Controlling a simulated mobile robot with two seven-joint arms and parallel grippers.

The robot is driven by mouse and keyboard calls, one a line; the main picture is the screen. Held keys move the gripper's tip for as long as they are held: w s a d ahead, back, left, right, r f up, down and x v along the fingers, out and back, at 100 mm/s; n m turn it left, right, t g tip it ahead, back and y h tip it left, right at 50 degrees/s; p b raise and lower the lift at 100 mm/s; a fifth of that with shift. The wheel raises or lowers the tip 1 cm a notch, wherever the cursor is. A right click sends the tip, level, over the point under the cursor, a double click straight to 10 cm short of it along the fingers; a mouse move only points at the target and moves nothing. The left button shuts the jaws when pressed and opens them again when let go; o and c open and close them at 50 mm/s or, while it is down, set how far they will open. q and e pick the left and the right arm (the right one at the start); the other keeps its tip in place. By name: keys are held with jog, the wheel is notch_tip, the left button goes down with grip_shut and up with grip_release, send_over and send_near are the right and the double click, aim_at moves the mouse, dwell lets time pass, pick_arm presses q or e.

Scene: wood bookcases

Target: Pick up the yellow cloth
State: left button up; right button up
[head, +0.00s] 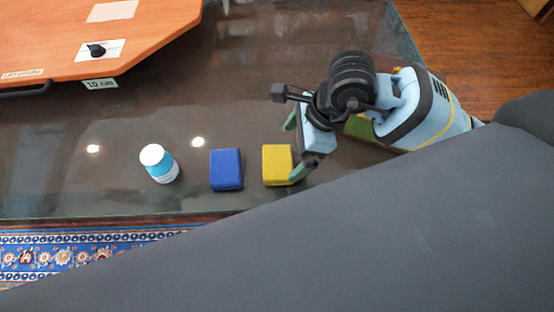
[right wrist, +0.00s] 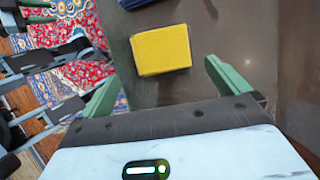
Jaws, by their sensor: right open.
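The yellow cloth (head: 277,165) is a folded, block-like square on the dark glass tabletop. It shows whole in the right wrist view (right wrist: 161,50), just beyond the fingertips. My right gripper (head: 294,147) is open and empty, its green fingers apart, at the right side of the cloth in the head view. In the right wrist view, the open fingers (right wrist: 163,68) lie on either side of the cloth's near edge. I cannot tell whether they touch it. My left gripper is out of the head view; green finger-like parts show at the upper left of the right wrist view.
A blue folded cloth (head: 226,169) lies left of the yellow one. A white-and-blue bottle (head: 159,164) stands further left. A green item (head: 360,128) is partly hidden under my right arm. An orange board (head: 110,45) fills the upper left. A patterned rug (head: 80,250) lies below.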

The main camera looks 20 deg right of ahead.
aim_at(278, 161)
jog(key=shift+w+x, duration=0.2)
jog(key=shift+x, duration=3.45)
jog(key=shift+a+r, duration=0.1)
jog(key=shift+a, duration=0.1)
jog(key=c, duration=0.9)
